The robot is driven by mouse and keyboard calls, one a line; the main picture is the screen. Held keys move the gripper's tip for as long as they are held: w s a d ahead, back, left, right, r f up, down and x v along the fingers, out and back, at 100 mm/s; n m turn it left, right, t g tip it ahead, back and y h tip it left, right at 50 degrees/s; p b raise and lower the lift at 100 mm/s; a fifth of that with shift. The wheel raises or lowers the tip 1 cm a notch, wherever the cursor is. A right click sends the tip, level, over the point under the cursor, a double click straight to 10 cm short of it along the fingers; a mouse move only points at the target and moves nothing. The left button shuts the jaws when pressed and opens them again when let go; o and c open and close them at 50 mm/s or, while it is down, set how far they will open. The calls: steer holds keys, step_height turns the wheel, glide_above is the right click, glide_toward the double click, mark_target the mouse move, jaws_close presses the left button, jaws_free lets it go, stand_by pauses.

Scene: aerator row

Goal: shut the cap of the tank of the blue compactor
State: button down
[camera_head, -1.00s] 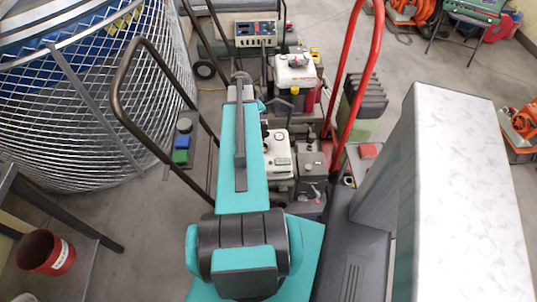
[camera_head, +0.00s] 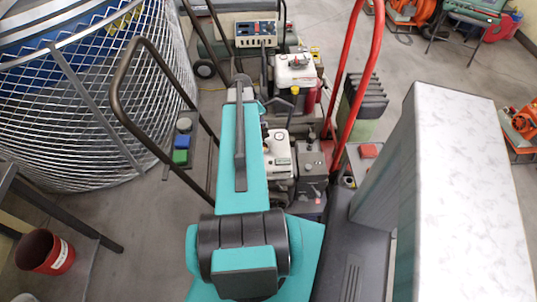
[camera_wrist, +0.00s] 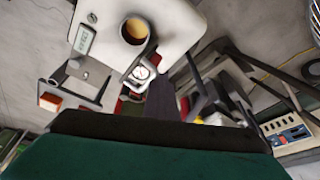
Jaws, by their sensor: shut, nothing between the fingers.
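No blue compactor body can be made out. The wrist view shows a white tank (camera_wrist: 176,25) with an open round filler neck (camera_wrist: 134,30), tan inside. A small white disc (camera_wrist: 143,72) lies just below the neck; I cannot tell if it is the cap. In the head view, a white-topped engine (camera_head: 279,160) stands right beside my teal arm. My gripper (camera_wrist: 163,98) shows as a dark shape at the bottom middle of the wrist view, shut and empty, apart from the filler neck. In the head view my arm hides the gripper.
A brown handle (camera_head: 122,72) rises left of my arm and a red handle (camera_head: 355,75) right of it. A second white-topped engine (camera_head: 296,72) stands behind. A wire cage (camera_head: 75,130) fills the left and a pale cabinet (camera_head: 465,190) the right. A red bucket (camera_head: 45,252) stands lower left.

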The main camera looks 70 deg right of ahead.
steer(key=shift+s+a+f, duration=0.2)
steer(key=shift+a+f, duration=0.5)
steer(key=shift+f, duration=0.1)
steer(key=shift+s+a, duration=0.2)
steer(key=shift+a, duration=0.3)
steer(key=shift+s+a+r, duration=0.1)
steer(key=shift+a+r, duration=0.2)
steer(key=shift+r, duration=0.05)
steer(key=shift+s+a+r+b, duration=0.2)
steer(key=shift+s+a, duration=0.1)
steer(key=shift+a, duration=0.4)
steer(key=shift+s+a+r+b, duration=0.15)
steer(key=shift+s+a, duration=0.1)
steer(key=shift+a, duration=0.45)
steer(key=shift+s+a, duration=0.1)
steer(key=shift+a, duration=0.1)
steer(key=shift+s+a+f+p, duration=0.15)
steer(key=shift+a+p, duration=0.25)
steer(key=shift+s+a+f+p, duration=0.1)
steer(key=shift+s+a+p, duration=0.05)
steer(key=shift+a+p, duration=0.25)
steer(key=shift+s+a+f+p, duration=0.2)
steer(key=shift+a+p, duration=0.25)
steer(key=shift+p, duration=0.7)
steer(key=shift+s+a+f+p, duration=0.15)
steer(key=shift+a+p, duration=0.25)
steer(key=shift+p, duration=0.7)
